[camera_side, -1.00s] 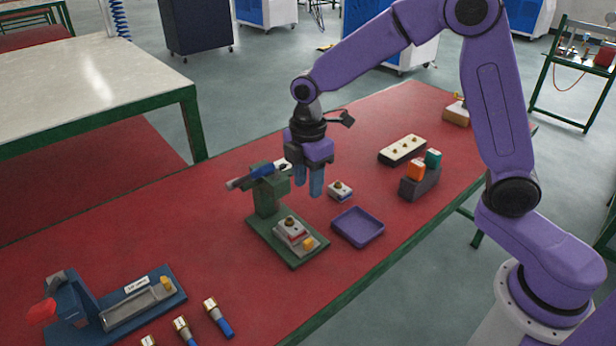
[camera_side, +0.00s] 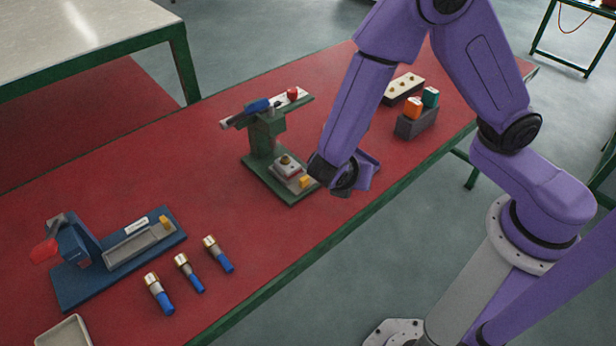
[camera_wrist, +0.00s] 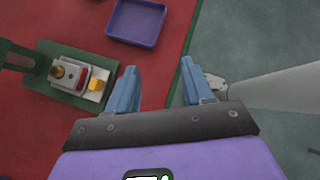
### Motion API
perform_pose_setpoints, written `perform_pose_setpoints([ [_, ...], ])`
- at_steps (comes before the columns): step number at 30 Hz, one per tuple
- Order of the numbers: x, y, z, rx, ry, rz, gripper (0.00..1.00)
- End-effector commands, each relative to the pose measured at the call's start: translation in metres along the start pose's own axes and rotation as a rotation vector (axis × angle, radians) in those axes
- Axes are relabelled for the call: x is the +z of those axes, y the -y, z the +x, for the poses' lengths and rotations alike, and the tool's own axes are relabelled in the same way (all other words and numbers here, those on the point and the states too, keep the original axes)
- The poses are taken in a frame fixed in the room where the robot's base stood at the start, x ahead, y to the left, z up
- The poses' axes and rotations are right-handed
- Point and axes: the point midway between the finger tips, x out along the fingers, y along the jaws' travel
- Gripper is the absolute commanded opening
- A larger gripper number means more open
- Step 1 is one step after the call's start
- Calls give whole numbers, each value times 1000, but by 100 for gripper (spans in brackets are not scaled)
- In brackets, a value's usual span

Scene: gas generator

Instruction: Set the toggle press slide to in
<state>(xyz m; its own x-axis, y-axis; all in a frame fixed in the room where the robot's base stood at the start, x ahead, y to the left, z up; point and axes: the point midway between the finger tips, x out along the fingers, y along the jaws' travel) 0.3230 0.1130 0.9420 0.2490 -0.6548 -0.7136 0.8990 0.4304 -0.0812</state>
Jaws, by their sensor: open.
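A green press (camera_side: 266,142) stands mid-table, with a blue-sleeved lever (camera_side: 258,105) and a red knob (camera_side: 292,93) on top. On its base, a pale slide (camera_side: 288,170) carries a small red-and-white part with a brass top. A yellow tab (camera_side: 305,181) sits at the slide's front end. The wrist view shows the slide (camera_wrist: 80,76) and yellow tab (camera_wrist: 96,84) left of my gripper (camera_wrist: 162,88). My gripper is open and empty, its blue fingers apart from the tab, over the table's front edge. In the side view, my arm hides the fingers.
A purple tray (camera_wrist: 136,22) lies beside the press. A blue fixture (camera_side: 110,252) with a red handle and several blue-ended cylinders (camera_side: 188,270) are at left. A block with orange and green pieces (camera_side: 417,122) and a pale strip (camera_side: 404,87) stand at right.

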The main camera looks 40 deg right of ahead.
Motion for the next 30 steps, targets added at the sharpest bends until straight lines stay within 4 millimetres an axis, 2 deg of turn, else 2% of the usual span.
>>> perform_pose_setpoints([
  [1,-4,9,4,66,86,-63,51],
  [6,-11,20,6,351,300,-226,51],
  [10,-22,23,1,599,392,-356,51],
  [15,-40,28,-8,850,423,-498,51],
  [19,-49,31,-12,951,415,-559,51],
  [23,-52,31,-13,980,410,-578,51],
  [30,-50,18,-6,978,412,-576,51],
])
